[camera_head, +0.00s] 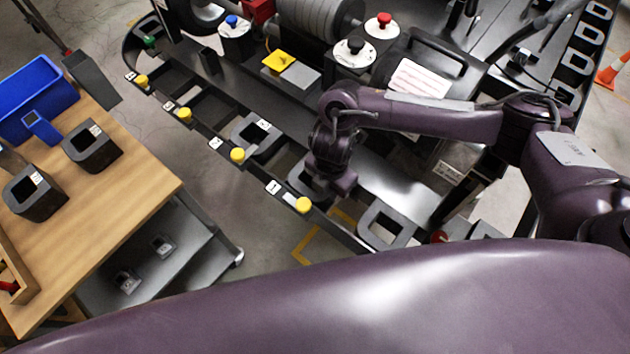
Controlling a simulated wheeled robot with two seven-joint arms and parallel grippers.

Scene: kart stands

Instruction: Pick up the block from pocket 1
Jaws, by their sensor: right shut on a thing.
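Pocket 1 is at the near end of the kart's row of pockets, by the label "1" (273,187) and a yellow button (303,205). A dark grey block (300,178) shows there, partly hidden by my right gripper (327,188). The gripper points down over it from the right and is shut on it. The fingertips are mostly hidden, and I cannot tell whether the block is seated or raised. Another grey block (243,128) with a square hole sits in the pocket by label "2". My left gripper is out of view.
A wooden table (110,215) at left holds two dark hollow blocks (92,147) and a blue bin (38,95). The kart carries a motor-like cylinder (318,25) and red, blue and black knobs behind the pockets. An orange cone (612,70) stands at far right.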

